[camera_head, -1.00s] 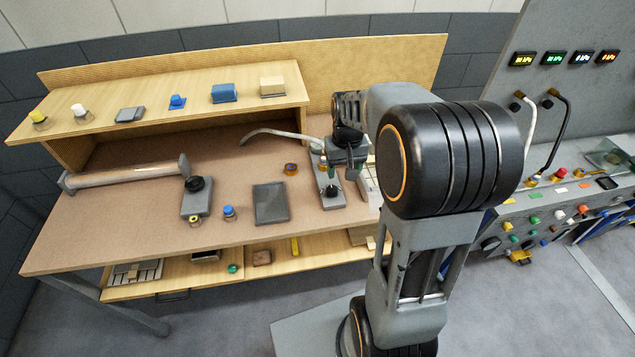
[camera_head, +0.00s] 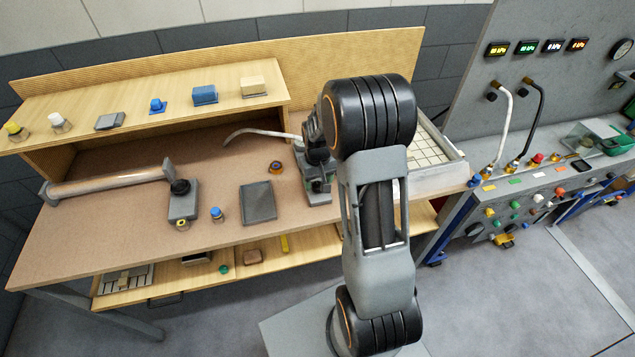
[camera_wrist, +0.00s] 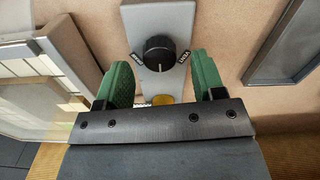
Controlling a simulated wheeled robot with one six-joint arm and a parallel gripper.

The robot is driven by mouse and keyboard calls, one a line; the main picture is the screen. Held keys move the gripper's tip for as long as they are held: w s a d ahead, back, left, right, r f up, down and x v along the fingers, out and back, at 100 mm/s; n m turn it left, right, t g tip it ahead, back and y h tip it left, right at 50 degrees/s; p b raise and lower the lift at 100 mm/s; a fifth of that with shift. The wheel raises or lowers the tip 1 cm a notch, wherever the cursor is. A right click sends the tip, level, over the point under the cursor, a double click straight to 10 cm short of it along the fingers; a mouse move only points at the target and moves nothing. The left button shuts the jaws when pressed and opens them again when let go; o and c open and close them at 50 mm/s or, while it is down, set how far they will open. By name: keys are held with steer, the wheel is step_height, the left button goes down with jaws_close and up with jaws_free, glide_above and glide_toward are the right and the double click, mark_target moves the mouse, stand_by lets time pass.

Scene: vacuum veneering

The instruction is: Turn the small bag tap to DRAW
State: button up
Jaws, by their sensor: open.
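The small bag tap is a black round knob (camera_wrist: 159,53) with a pale pointer line, on a grey plate (camera_wrist: 165,18). A yellowish round part shows below the knob. In the head view my arm mostly hides the tap's grey plate (camera_head: 317,197).
A gridded tray (camera_head: 430,150) lies right of the tap. A dark flat plate (camera_head: 258,202) lies left of it. Farther left is another grey block with a black knob (camera_head: 181,187). A pale hose (camera_head: 262,131) runs behind. A control panel (camera_head: 540,205) stands at right.

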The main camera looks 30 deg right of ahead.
steer(key=shift+f, duration=0.9)
steer(key=shift+c, duration=0.2)
steer(key=c, duration=0.9)
